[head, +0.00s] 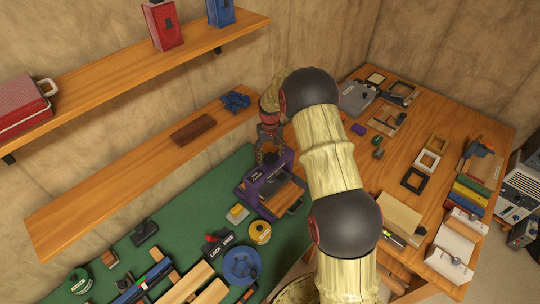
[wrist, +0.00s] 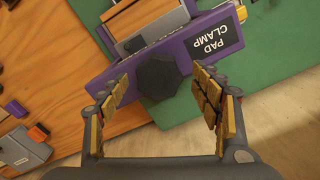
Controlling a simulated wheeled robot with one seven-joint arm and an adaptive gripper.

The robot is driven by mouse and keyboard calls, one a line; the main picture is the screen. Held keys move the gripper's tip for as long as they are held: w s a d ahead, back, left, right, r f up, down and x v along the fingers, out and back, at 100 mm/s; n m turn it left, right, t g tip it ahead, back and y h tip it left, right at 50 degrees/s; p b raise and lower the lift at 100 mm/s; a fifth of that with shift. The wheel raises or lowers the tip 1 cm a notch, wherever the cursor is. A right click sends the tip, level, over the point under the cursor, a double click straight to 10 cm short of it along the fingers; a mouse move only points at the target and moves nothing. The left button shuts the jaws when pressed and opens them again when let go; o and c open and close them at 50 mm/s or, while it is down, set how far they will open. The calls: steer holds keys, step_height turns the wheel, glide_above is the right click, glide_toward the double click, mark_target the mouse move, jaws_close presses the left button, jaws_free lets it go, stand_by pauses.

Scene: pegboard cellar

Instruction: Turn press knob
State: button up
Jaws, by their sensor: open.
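A purple device (wrist: 185,50) labelled PAD CLAMP fills the top of the wrist view, with a dark lobed knob (wrist: 158,78) on its near side. My gripper (wrist: 160,82) is open, with one padded finger on each side of the knob in the picture. I see no contact, and cannot tell whether the fingertips reach past the knob. In the head view the purple device (head: 246,192) stands on the green surface beside the wooden table, and my gripper (head: 268,150) is just above its back end. The knob is hard to make out there.
A LOCK PRESS label (head: 222,248), a blue round piece (head: 242,266) and a yellow round piece (head: 260,232) are on the green surface (head: 185,235). A wooden shelf (head: 130,175) runs close behind my gripper. The wooden table (head: 400,150) at right holds frames and blocks.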

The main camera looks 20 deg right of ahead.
steer(key=shift+f, duration=0.3)
steer(key=shift+c, duration=0.5)
steer(key=c, duration=1.1)
steer(key=shift+m, duration=0.4)
steer(key=m+b, duration=0.2)
steer(key=m, duration=0.1)
steer(key=shift+f+m, duration=0.1)
steer(key=shift+m, duration=0.2)
steer(key=m+b, duration=0.1)
steer(key=m, duration=0.2)
steer(key=shift+m+b, duration=0.35)
steer(key=shift+m, duration=0.05)
steer(key=m+b, duration=0.1)
steer(key=m, duration=0.2)
steer(key=shift+w+m+b, duration=0.1)
steer(key=shift+m+b, duration=0.3)
steer(key=shift+m, duration=1.8)
